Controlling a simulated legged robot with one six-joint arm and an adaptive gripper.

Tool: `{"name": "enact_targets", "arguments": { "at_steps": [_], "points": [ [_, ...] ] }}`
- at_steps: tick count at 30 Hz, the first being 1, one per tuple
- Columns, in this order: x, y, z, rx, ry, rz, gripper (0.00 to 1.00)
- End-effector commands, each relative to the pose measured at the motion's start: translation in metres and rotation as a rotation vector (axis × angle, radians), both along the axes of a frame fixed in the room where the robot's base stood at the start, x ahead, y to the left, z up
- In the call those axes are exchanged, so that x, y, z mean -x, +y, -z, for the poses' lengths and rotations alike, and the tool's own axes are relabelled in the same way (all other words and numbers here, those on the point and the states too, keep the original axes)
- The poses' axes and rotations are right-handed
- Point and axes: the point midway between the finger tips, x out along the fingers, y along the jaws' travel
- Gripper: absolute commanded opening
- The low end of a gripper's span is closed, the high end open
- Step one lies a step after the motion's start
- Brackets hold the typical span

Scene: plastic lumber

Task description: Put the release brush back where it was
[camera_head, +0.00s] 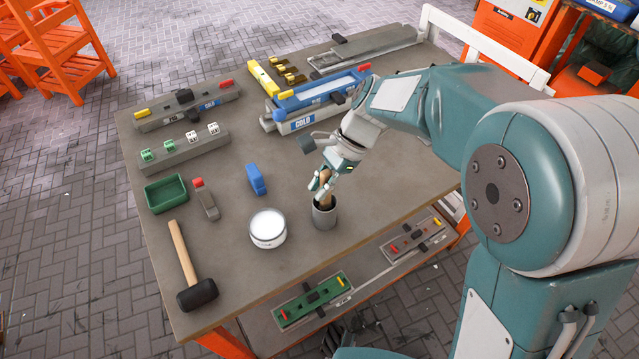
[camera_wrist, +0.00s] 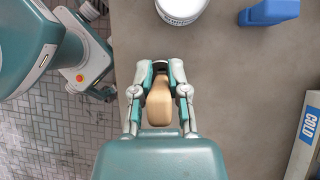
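The release brush (camera_head: 326,187) shows as a wooden handle between the fingers of my gripper (camera_head: 326,178). In the wrist view the fingers of my gripper (camera_wrist: 162,70) close in on both sides of the brush's wooden handle (camera_wrist: 160,102). The brush stands roughly upright at a dark grey cup (camera_head: 324,214) near the table's front edge, its lower end hidden in or behind the cup rim. I cannot tell how deep it sits. The cup is mostly hidden in the wrist view.
A white tub (camera_head: 268,229) stands just left of the cup, and a blue block (camera_head: 256,179) lies behind it. A mallet (camera_head: 186,264), green tray (camera_head: 166,193) and red-tipped tool (camera_head: 206,200) lie left. Blue COLD moulds (camera_head: 305,119) stand behind. A lower shelf holds a green mould (camera_head: 312,299).

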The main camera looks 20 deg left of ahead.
Motion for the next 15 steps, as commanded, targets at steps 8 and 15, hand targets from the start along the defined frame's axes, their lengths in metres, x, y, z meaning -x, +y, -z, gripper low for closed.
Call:
{"name": "enact_targets", "arguments": {
  "at_steps": [8, 15],
  "points": [
    [0.0000, 0.0001, 0.0002, 0.001, 0.001, 0.000, 0.55],
    [-0.0018, -0.0007, -0.0041, 0.000, -0.001, 0.001, 0.55]
  ]
}}
